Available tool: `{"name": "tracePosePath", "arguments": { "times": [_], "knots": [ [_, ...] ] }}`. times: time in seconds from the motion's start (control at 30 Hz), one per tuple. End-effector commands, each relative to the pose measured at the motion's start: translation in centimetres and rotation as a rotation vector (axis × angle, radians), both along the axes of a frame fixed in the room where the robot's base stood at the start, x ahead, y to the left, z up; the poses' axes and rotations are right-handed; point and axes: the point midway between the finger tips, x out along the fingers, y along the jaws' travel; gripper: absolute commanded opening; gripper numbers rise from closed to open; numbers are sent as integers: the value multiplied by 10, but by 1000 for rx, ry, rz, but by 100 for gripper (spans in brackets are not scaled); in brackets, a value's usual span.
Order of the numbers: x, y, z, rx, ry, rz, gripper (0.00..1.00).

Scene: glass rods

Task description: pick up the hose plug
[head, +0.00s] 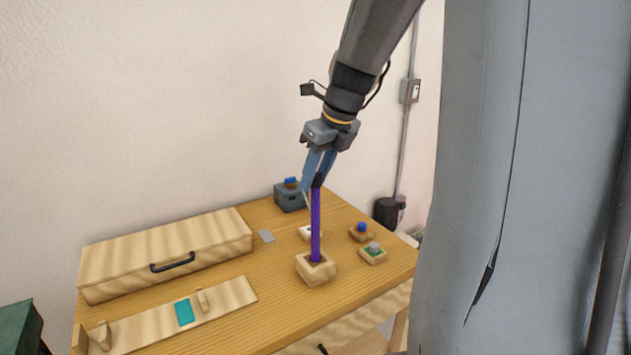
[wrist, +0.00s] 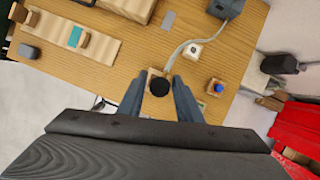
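A purple rod (head: 316,225) stands upright in a square wooden block (head: 316,270) on the table. A black piece (wrist: 159,86) tops it and looks like the hose plug. In the wrist view, the black piece lies between the two fingers, with a gap showing on both sides. The gripper looks open.
A long wooden case (head: 165,255) and a board with a teal patch (head: 184,312) lie at the left. Small blocks with a blue knob (head: 361,227) and a grey knob (head: 374,248) stand right of the rod. A small white block (wrist: 193,49) stands behind it.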

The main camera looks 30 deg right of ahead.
Motion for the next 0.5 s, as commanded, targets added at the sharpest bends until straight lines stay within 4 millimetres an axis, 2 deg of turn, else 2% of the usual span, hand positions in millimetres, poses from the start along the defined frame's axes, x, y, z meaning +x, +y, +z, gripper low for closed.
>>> {"name": "tracePosePath", "arguments": {
  "times": [0.03, 0.17, 0.37, 0.5],
  "knots": [
    [0, 0, 0, 0, 0, 0, 23],
    [0, 0, 0, 0, 0, 0, 1],
    [0, 0, 1, 0, 0, 0, 0],
    [1, 0, 8, -1, -2, 1, 0]
  ]
}}
